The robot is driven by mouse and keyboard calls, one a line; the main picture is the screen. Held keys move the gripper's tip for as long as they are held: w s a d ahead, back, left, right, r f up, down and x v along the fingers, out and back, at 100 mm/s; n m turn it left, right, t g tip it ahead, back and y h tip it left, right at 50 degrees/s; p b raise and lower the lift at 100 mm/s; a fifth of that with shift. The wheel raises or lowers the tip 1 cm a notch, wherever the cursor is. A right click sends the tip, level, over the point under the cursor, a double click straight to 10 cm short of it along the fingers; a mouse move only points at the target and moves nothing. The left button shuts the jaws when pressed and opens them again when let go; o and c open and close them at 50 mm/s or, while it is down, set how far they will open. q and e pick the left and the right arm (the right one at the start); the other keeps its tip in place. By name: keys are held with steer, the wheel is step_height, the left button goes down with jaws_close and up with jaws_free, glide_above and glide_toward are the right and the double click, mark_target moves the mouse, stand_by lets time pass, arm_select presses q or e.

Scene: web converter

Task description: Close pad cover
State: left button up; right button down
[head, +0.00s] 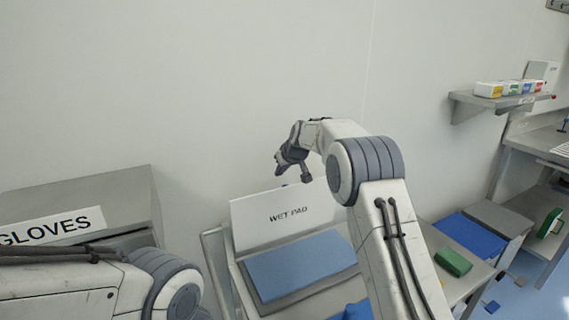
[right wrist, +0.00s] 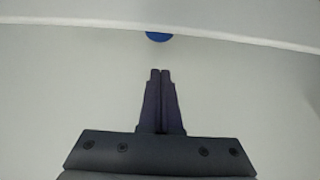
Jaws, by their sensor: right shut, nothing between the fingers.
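The pad cover, a white panel marked "WET PAD" (head: 285,212), stands raised at the back of its box in the head view. In front of it a blue pad (head: 300,264) lies in the open grey box (head: 262,300). My right gripper (head: 281,170) is above the cover's top edge, apparently apart from it. In the right wrist view its two fingers (right wrist: 160,72) are shut together with nothing between them. A pale surface fills that view, with a white edge and a bit of blue beyond the fingertips. My left gripper is out of view.
A grey "GLOVES" box (head: 130,205) stands at the left by the wall. A green item (head: 453,262) lies on the bench right of my right arm. Blue trays (head: 470,235) are farther right. A wall shelf (head: 500,103) holds several small boxes.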

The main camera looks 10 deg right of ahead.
steer(key=shift+s+d+f, duration=0.25)
steer(key=shift+s+f, duration=0.75)
steer(key=shift+f, duration=0.1)
steer(key=shift+s, duration=0.1)
